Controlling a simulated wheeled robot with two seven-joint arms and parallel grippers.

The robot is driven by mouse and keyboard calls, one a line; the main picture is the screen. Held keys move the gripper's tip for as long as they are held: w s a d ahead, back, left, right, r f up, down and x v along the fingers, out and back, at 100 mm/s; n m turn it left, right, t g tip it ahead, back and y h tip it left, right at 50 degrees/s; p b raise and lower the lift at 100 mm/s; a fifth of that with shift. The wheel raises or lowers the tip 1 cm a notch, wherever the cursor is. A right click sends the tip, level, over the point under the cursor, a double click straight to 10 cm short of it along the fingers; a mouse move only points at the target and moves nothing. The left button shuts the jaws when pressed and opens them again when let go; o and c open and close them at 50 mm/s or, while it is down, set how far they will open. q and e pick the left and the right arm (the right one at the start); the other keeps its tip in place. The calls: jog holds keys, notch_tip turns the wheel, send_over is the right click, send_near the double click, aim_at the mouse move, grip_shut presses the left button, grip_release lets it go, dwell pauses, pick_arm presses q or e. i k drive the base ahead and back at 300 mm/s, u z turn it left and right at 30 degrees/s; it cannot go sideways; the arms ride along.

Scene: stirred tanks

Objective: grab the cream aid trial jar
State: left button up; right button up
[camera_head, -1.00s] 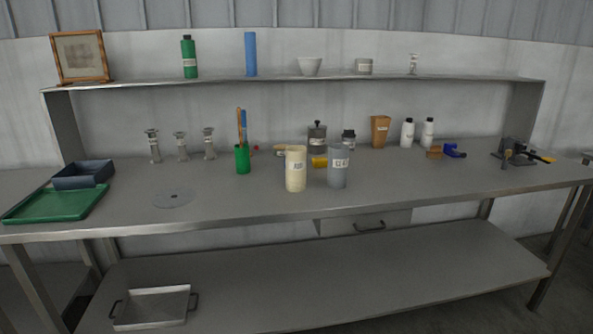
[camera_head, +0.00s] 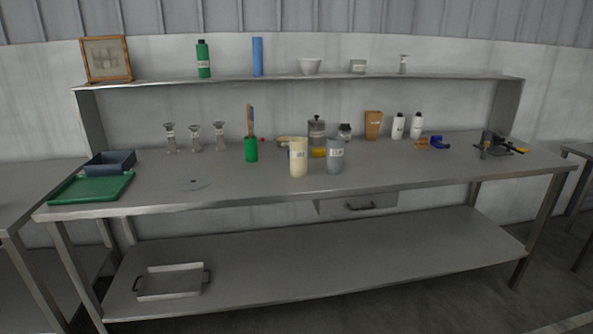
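A cream jar (camera_head: 298,158) with a pale label stands upright near the front middle of the steel bench (camera_head: 232,192). A grey jar (camera_head: 335,156) of similar size, also labelled, stands close to its right. The writing on both labels is too small to read. A yellow object (camera_head: 319,153) lies behind and between the two jars, partly hidden. Neither of my grippers shows in the head view.
A green cup with tools (camera_head: 251,150) stands left of the cream jar. The bench front before the jars is clear.

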aim_at(298, 146)
jog(key=u, duration=0.85)
jog(key=i, duration=0.35)
jog(key=u, duration=0.65)
jog(key=i, duration=0.75)
jog(key=z, duration=0.05)
